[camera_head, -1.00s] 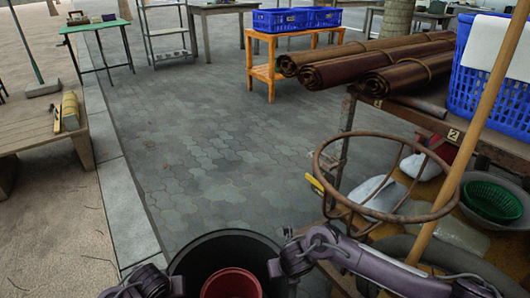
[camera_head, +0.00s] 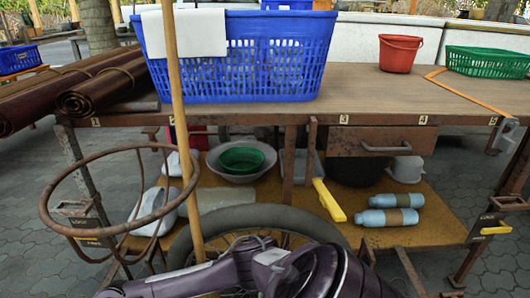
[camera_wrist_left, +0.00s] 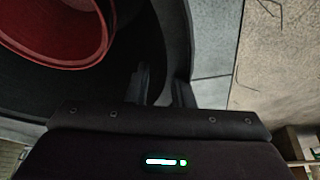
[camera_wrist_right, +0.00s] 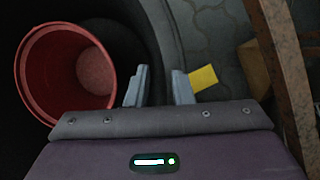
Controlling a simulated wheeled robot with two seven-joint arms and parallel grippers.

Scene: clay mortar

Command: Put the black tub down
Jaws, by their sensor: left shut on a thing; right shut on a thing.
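The black tub (camera_wrist_left: 176,35) shows close up in the left wrist view. It also shows in the right wrist view (camera_wrist_right: 163,30); the head view does not show it. A red bucket (camera_wrist_right: 30,75) sits inside it and also shows in the left wrist view (camera_wrist_left: 95,55). My left gripper (camera_wrist_left: 162,88) is shut on the tub's wall. My right gripper (camera_wrist_right: 160,88) is shut on the tub's wall on another side. The tub's underside is hidden, so I cannot tell its height above the floor.
A workbench (camera_head: 360,90) with a lower shelf spans the head view. It carries a blue crate (camera_head: 240,65), a red bucket (camera_head: 400,53) and a green basket (camera_head: 485,62). A rusty hoop (camera_head: 60,228), a wooden pole (camera_head: 180,130) and a wheel (camera_head: 270,217) stand in front.

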